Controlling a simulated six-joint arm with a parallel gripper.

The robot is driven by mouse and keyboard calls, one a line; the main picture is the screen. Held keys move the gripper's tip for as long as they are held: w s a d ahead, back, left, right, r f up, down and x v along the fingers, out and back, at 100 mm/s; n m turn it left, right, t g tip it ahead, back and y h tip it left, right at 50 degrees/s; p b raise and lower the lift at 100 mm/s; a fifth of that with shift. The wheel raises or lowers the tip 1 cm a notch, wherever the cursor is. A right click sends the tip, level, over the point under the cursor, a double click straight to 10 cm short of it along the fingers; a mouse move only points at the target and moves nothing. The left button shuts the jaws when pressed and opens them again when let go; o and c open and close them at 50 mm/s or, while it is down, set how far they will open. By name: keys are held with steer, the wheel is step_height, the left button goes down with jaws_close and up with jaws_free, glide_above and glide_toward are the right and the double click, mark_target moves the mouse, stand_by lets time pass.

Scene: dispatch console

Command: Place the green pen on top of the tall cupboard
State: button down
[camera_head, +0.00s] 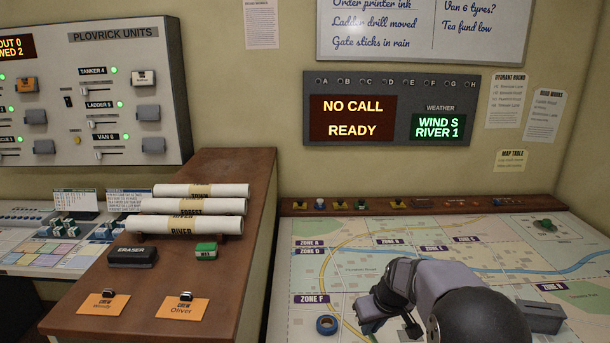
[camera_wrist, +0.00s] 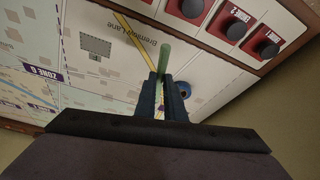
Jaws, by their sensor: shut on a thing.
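The green pen (camera_wrist: 164,57) stands out between the two fingers of my gripper (camera_wrist: 162,98) in the wrist view. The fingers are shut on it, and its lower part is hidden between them. In the head view my gripper (camera_head: 386,322) is over the near part of the map table, and the pen cannot be made out there. A brown wooden cupboard (camera_head: 255,215) stands to the left of the map table; it looks like the tall cupboard. Its top holds rolled maps (camera_head: 190,207), a black eraser (camera_head: 132,257), a small green box (camera_head: 206,251) and two orange tags (camera_head: 184,307).
The map table (camera_head: 350,255) lies under my gripper. A blue tape ring (camera_head: 326,325) is on it, left of the gripper, and a grey block (camera_head: 541,316) is to the right. The cupboard top has bare wood near its right edge.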

steer(key=s+m, duration=0.1)
steer(key=s, duration=0.2)
steer(key=s+a+f+m, duration=0.1)
steer(key=s, duration=0.3)
steer(key=s+a+f+m+h, duration=0.1)
steer(key=s, duration=0.3)
steer(key=shift+s+a+f+t, duration=0.15)
steer(key=shift+s+f+t, duration=0.05)
steer(key=shift+t, duration=0.1)
step_height(320, 180, up, 38)
steer(key=w+a+r+n+y+p, duration=0.1)
steer(key=w+a+r+n+p, duration=0.25)
steer(key=a, duration=0.55)
steer(key=w+a+n+y+p, duration=0.1)
steer(key=w+a+n+p, duration=0.1)
steer(key=w+a+p, duration=0.55)
steer(key=s+a+f+n+g+y+p, duration=0.1)
steer(key=a+n+p, duration=0.1)
steer(key=a, duration=0.8)
steer(key=s+a+f+n+p, duration=0.1)
steer(key=a+f+n, duration=0.1)
steer(key=a, duration=0.7)
steer(key=shift+m, duration=0.25)
step_height(320, 180, down, 5)
steer(key=shift+d+r, duration=0.1)
steer(key=shift+d, duration=0.05)
